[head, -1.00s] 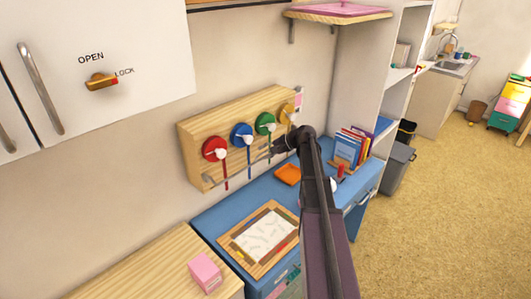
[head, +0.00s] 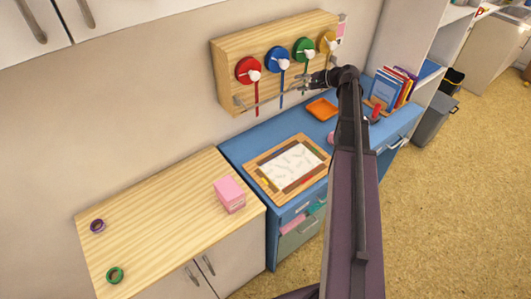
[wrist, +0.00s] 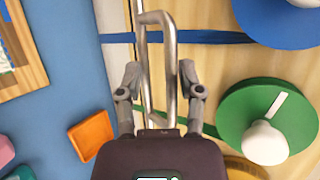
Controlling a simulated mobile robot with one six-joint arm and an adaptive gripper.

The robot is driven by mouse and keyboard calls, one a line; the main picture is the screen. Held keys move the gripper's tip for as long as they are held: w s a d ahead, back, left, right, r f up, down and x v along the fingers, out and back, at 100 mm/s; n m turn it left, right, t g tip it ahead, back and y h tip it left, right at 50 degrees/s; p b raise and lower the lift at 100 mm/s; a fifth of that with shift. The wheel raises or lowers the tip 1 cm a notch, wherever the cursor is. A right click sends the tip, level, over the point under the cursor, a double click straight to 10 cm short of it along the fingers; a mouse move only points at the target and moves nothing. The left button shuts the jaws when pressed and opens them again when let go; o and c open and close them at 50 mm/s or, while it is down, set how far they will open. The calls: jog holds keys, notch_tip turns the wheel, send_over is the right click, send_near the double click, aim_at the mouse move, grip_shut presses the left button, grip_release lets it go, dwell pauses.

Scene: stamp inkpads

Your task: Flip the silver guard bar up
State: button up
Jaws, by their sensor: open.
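The silver guard bar (wrist: 171,70) runs along the lower front of a wooden wall board (head: 229,83); in the head view its left end (head: 238,101) shows below the red disc, and the arm hides its right part. My gripper (wrist: 160,72) is open, with one finger on each side of the bar in the wrist view. Whether a finger touches the bar I cannot tell. In the head view my gripper (head: 314,81) is at the board's lower edge, below the green disc.
Red (head: 248,70), blue (head: 277,59), green (head: 304,50) and yellow (head: 327,41) discs with white knobs and hanging straps line the board. Below, the blue desk (head: 238,147) holds an orange tray (head: 322,109), a framed sheet and books. A pink block (head: 229,194) sits on the wooden counter.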

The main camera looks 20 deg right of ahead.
jog(key=s+d+n+t+y+b, duration=0.1)
jog(key=s+d+t+y+b, duration=0.15)
jog(key=s+d+b, duration=0.55)
jog(key=s+a+f+n+g+h+p, duration=0.1)
jog(key=s+a+f+n+g+h, duration=0.1)
jog(key=a, duration=0.7)
jog(key=s+a+f+n+g+h+p, duration=0.2)
jog(key=s+a+f+n+g, duration=0.1)
jog(key=a, duration=0.6)
jog(key=s+a+f+n+g+h+p, duration=0.2)
jog(key=s+a+f+g, duration=0.3)
jog(key=a, duration=0.5)
jog(key=shift+s+f+n, duration=0.35)
jog(key=shift+f+n, duration=0.15)
jog(key=shift+f, duration=0.4)
dwell(0.3)
dwell(0.4)
jog(key=s+a+f+n+g+h, duration=0.1)
jog(key=s+a+f+n+h, duration=0.1)
jog(key=s+h, duration=0.3)
jog(key=shift+s+a, duration=0.45)
jog(key=shift+s, duration=0.45)
